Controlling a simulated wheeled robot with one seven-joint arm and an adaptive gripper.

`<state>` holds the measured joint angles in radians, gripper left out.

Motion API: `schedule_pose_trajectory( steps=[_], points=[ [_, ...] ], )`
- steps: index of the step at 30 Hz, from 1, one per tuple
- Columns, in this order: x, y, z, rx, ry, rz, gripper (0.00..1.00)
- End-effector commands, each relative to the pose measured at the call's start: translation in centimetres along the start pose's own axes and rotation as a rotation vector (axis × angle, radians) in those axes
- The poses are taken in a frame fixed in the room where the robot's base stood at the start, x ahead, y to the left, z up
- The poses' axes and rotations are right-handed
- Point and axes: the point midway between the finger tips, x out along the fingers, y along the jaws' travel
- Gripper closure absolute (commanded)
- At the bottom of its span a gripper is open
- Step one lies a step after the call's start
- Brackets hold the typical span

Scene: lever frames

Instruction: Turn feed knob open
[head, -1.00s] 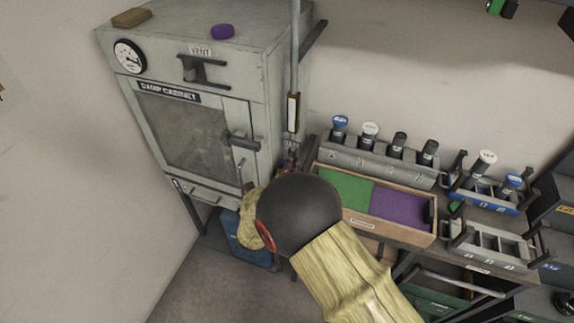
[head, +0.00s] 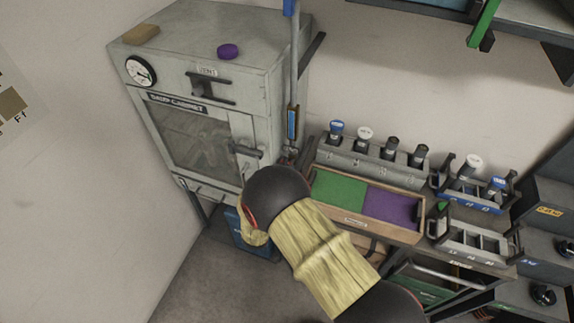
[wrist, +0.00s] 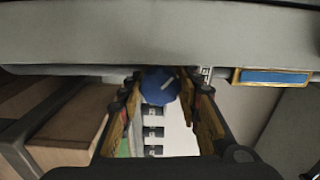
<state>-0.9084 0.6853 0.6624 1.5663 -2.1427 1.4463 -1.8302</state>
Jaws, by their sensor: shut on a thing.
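In the wrist view, a round blue knob (wrist: 158,90) with a pale diagonal mark sits between the two fingers of my gripper (wrist: 163,80). The fingers are closed on its sides. I take it to be the feed knob; no label on it is readable. In the head view my arm hides the knob and most of the gripper, beside the cabinet's lower right corner. The vertical pipe (head: 296,60) has a framed window (head: 292,124) that shows blue. The same blue window shows in the wrist view (wrist: 275,77).
The grey damp cabinet (head: 258,75) stands left of the pipe. A wooden tray (head: 350,221) with green and purple halves lies to the right, before a rack (head: 370,160) of several bottles. A blue container (head: 240,232) is low behind my arm.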

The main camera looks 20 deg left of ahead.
Motion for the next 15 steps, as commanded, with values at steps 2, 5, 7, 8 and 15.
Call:
schedule_pose_trajectory(
  steps=[2,5,7,8,15],
  points=[
    [-0.09,0.01,-0.03,-0.052,-0.002,0.003,0.92],
    [-0.09,0.04,-0.02,-0.105,-0.002,0.003,0.92],
    [-0.09,0.1,-0.03,-0.136,-0.002,0.003,0.92],
    [-0.09,0.12,-0.03,-0.149,-0.002,0.003,0.92],
    [-0.08,0.17,0.0,-0.201,-0.002,0.003,0.92]
  ],
)
